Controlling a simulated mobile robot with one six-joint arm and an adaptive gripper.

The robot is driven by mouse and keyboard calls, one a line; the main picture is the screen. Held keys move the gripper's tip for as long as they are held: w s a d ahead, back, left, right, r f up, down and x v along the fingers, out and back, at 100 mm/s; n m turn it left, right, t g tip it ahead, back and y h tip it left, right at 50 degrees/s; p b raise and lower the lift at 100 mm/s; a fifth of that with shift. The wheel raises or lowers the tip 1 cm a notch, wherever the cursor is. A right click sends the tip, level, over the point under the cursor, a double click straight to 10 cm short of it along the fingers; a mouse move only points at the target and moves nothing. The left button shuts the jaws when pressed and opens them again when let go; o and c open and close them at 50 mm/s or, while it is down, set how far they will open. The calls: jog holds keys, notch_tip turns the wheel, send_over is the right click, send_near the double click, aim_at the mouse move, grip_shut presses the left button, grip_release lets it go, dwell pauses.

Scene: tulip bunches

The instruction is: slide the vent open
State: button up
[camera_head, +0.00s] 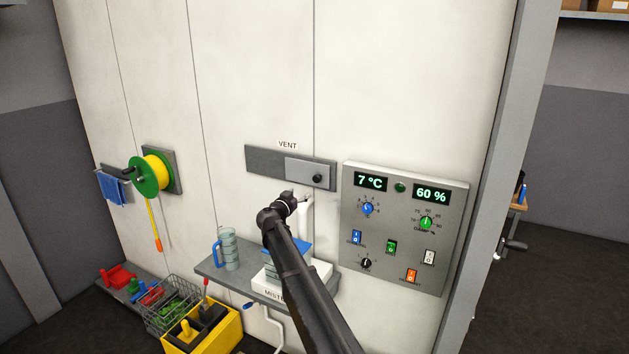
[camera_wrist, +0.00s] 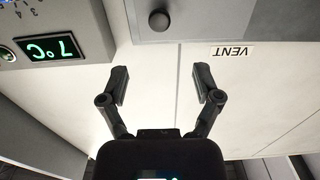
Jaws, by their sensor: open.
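The vent is a dark grey track (camera_head: 262,162) on the white wall, under a VENT label (camera_head: 287,145). A lighter grey sliding plate (camera_head: 302,167) covers its right part, and the left part shows dark. A black round knob (camera_head: 318,179) sits near the plate's lower right. My gripper (camera_head: 298,195) is just below the plate, a little left of the knob. In the wrist view, turned upside down, my open gripper (camera_wrist: 161,85) has nothing between its fingers. The knob (camera_wrist: 159,20) is beyond the fingertips, apart from them.
A control panel (camera_head: 428,258) with displays, dials and switches is close on the right. Below is a shelf (camera_head: 210,268) with a stacked grey-green container (camera_head: 230,250) and a white box. A green and yellow reel (camera_head: 151,175) is on the left. The wall above the vent is clear.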

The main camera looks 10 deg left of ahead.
aim_at(316, 180)
jog(key=x, duration=1.3)
jog(key=shift+w, duration=0.25)
